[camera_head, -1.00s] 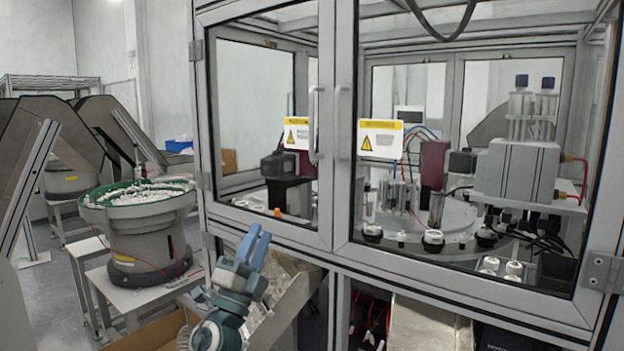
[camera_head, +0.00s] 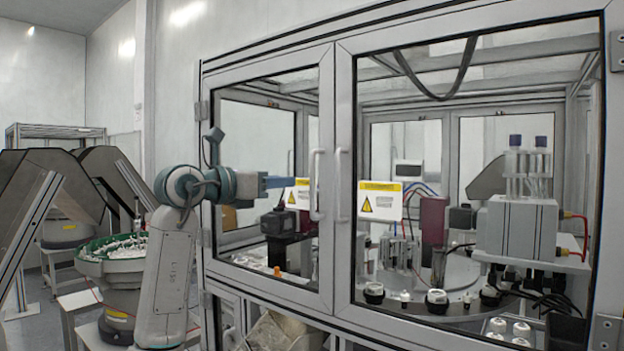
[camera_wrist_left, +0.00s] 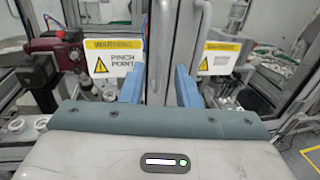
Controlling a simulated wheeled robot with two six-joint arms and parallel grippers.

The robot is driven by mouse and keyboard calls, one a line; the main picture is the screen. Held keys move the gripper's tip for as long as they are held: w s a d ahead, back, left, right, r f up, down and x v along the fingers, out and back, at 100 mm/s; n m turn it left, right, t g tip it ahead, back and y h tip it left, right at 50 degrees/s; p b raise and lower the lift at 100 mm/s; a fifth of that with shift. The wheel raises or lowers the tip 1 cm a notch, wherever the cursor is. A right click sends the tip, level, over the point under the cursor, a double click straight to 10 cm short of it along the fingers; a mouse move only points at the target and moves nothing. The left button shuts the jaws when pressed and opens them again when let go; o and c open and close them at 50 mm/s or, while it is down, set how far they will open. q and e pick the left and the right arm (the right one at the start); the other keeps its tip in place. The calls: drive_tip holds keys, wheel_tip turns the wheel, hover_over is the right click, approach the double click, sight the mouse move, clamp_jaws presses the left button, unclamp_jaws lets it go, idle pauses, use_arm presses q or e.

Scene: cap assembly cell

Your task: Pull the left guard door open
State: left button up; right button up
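The left guard door (camera_head: 327,110) is a grey-framed glass panel, closed beside the right door (camera_head: 345,130). Its pale upright handle (camera_head: 316,185) stands near its right edge. My left gripper (camera_head: 281,182) is in front of the left door, left of the handle, fingers pointing right. In the left wrist view my left gripper (camera_wrist_left: 160,82) has its two blue fingers spread apart, facing the door frames. A pale bar (camera_wrist_left: 200,35) rises beyond the right finger; I cannot tell whether it is between the fingers. No grip on the handle is visible. My right gripper is not in view.
Yellow-and-white warning signs (camera_head: 380,200) sit on the doors. A green-rimmed feeder bowl (camera_head: 112,248) stands on a table left of the cabinet. Machinery (camera_head: 515,230) fills the cabinet behind the glass. An open bin (camera_head: 285,332) is below the left door.

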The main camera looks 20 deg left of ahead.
sight(311, 179)
use_arm(q)
drive_tip(key=p+x, duration=0.3)
drive_tip(key=x, duration=0.6)
drive_tip(key=shift+s+d+r, duration=0.1)
drive_tip(key=shift+w+d+p, duration=0.15)
drive_tip(key=shift+w+p, duration=0.15)
drive_tip(key=shift+w, duration=0.1)
clamp_jaws()
